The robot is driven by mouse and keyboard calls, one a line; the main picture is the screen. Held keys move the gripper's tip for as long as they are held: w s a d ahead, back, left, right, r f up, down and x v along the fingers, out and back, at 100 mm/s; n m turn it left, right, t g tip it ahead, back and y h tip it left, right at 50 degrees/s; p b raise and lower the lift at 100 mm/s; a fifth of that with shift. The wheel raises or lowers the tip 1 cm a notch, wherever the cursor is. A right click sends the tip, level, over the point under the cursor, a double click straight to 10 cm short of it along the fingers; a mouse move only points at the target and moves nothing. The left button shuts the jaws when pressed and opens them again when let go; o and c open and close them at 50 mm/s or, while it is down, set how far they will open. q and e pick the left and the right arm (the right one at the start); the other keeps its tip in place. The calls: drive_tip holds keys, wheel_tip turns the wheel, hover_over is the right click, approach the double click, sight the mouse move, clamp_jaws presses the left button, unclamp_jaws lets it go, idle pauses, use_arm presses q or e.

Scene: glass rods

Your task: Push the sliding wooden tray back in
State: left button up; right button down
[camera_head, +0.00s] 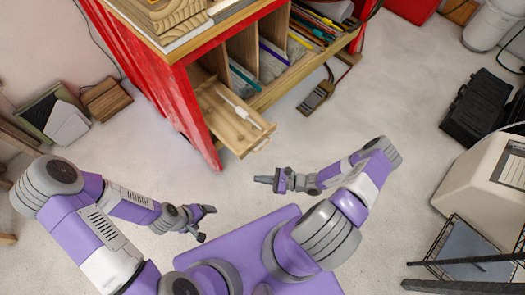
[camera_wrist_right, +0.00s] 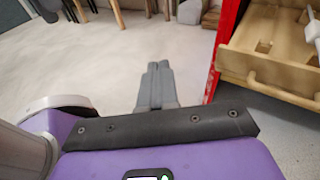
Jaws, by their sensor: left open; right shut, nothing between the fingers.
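The sliding wooden tray (camera_head: 228,122) sticks out of the front of the red-sided wooden cabinet (camera_head: 195,120). A thin white tool (camera_head: 238,108) lies in it. Its small handle (camera_head: 261,146) is on the front edge. In the right wrist view the tray (camera_wrist_right: 245,62) is at the upper right, with its handle (camera_wrist_right: 285,95) in front. My right gripper (camera_head: 262,180) is shut and empty, just in front of the tray and apart from it; its fingers (camera_wrist_right: 156,85) are together in the wrist view. My left gripper (camera_head: 207,223) is open and empty, lower left of the tray.
Cabinet compartments hold coloured rods (camera_head: 312,25). A dark device (camera_head: 316,96) lies on the floor right of the tray. A black case (camera_head: 477,108) and a beige machine (camera_head: 488,175) stand at the right. The floor before the tray is clear apart from my arms.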

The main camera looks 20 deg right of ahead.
drive_tip(key=w+d+f+m+t+h+b, duration=0.1)
drive_tip(key=d+f+m+t+h, duration=0.1)
drive_tip(key=d+m+t+h, duration=0.3)
drive_tip(key=w+d+f+m+t+h+b, duration=0.1)
drive_tip(key=w+d+f+m+t+h, duration=0.15)
drive_tip(key=d, duration=0.45)
drive_tip(key=b, duration=0.4)
approach(258, 141)
drive_tip(key=shift+y, duration=0.25)
drive_tip(key=x, duration=0.7)
drive_tip(key=shift+r, duration=0.1)
use_arm(q)
wheel_tip(258, 141, down, 7)
use_arm(e)
drive_tip(key=shift+s, duration=0.1)
